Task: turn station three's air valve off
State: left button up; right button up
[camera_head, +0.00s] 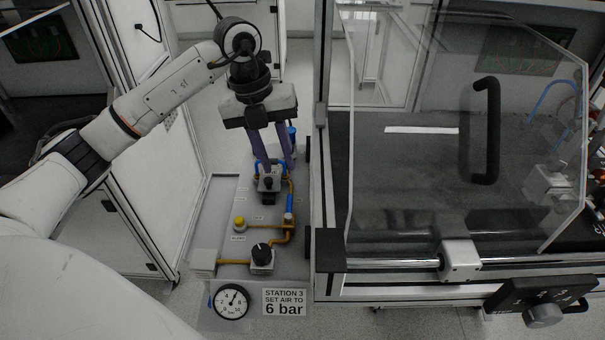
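Station three's air panel (222,225) stands left of the glass-fronted machine, with a "STATION 3 SET AIR TO 6 bar" label (285,302). A grey and black fitting with blue parts (268,184), possibly the air valve, sits on its pipework toward the back. My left gripper (275,167) points down over this fitting. Its two purple fingers are apart, with a visible gap between them. The fingertips are close to the blue parts; I cannot tell whether they touch. My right gripper is not in view.
The machine's clear door with a black handle (487,130) stands close on the right. A dark control box with a knob (543,315) is at lower right.

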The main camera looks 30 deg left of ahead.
aim_at(289, 200)
pick_arm(q)
jog(key=f, duration=0.2)
jog(key=d+f, duration=0.1)
jog(key=f, duration=0.5)
jog(key=shift+d, duration=0.25)
jog(key=shift+w+d+f, duration=0.1)
jog(key=shift+w+f, duration=0.05)
jog(key=shift+f, duration=0.6)
grip_shut()
